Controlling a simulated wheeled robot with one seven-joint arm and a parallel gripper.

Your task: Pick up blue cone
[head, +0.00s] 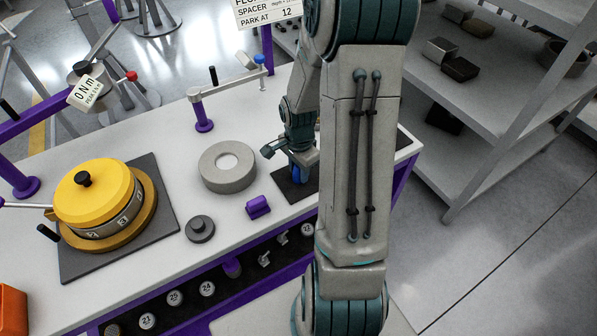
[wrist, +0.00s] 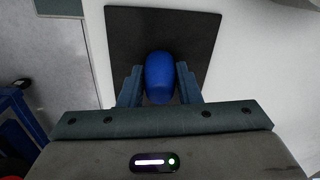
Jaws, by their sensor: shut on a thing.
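The blue cone (wrist: 159,78) is between the two fingers of my gripper (wrist: 159,88) in the wrist view, with a finger against each side. My gripper is shut on it. In the head view the blue cone (head: 297,173) shows only as a small blue patch under my gripper (head: 298,165), over a dark mat (head: 284,187). My arm hides much of it there. The dark square mat also shows in the wrist view (wrist: 195,35), beneath and beyond the cone. I cannot tell whether the cone touches the mat.
A grey ring (head: 228,178), a small purple block (head: 258,207) and a dark knobbed disc (head: 200,229) stand on the white bench (head: 150,270). A yellow-topped dial unit (head: 95,192) is on the left. Grey shelves (head: 510,90) stand at right. Bare bench lies between these things.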

